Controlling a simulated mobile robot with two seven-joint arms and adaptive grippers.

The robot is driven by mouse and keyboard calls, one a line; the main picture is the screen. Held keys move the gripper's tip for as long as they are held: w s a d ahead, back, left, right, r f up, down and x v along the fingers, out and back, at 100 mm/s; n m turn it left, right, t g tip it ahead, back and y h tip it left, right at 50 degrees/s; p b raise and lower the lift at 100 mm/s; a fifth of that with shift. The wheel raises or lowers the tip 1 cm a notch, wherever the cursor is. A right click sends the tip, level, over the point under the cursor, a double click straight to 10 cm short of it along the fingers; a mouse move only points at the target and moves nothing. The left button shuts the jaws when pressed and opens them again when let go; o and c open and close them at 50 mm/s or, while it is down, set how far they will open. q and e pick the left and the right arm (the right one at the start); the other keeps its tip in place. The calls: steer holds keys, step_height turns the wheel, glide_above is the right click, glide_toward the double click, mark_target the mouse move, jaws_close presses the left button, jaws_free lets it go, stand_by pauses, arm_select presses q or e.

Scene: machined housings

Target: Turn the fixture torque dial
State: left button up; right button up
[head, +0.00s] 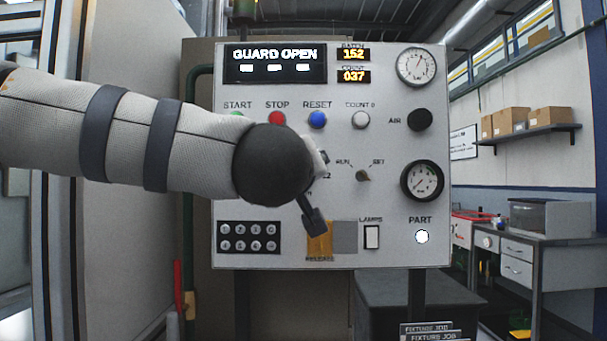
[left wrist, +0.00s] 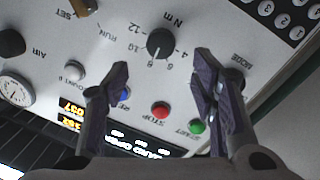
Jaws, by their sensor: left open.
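The torque dial (left wrist: 160,43) is a round black knob with a white pointer mark, ringed by numbers and "N m" on the white panel. It shows in the left wrist view, where the panel appears upside down. In the head view my left forearm and wrist hide it. My left gripper (left wrist: 163,72) is open and empty. Its two dark fingers stand apart, with the dial appearing between and just beyond their tips; I cannot tell whether they touch it. In the head view one finger of my left gripper (head: 314,218) shows below the wrist.
The panel (head: 390,95) carries a "GUARD OPEN" display (head: 275,64), a red STOP button (head: 276,118), a blue RESET button (head: 317,119), a RUN/SET switch (head: 363,175) and gauges (head: 422,181). A yellow release plate (head: 319,246) is near the visible finger. A workbench (head: 530,250) stands at right.

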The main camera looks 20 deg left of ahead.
arm_select(q)
steer(key=w+a, duration=0.1)
steer(key=w, duration=0.5)
steer(key=shift+w+a+f, duration=0.15)
steer(key=shift+w+a, duration=0.05)
steer(key=shift+w, duration=0.15)
steer(key=c, duration=1.2)
steer(key=shift+o, duration=0.2)
steer(key=n, duration=0.4)
steer(key=shift+f+n, duration=0.1)
steer(key=shift+n, duration=0.3)
steer(key=shift+d+f+n+t+y, duration=0.1)
steer(key=shift+n+y, duration=0.2)
steer(key=shift+n, duration=2.05)
steer(key=shift+a+n+t+y, duration=0.1)
steer(key=shift+n+y, duration=0.2)
steer(key=shift+n, duration=2.1)
steer(key=shift+d+f+n+t+y, duration=0.1)
steer(key=shift+n+y, duration=0.2)
steer(key=shift+n, duration=2.05)
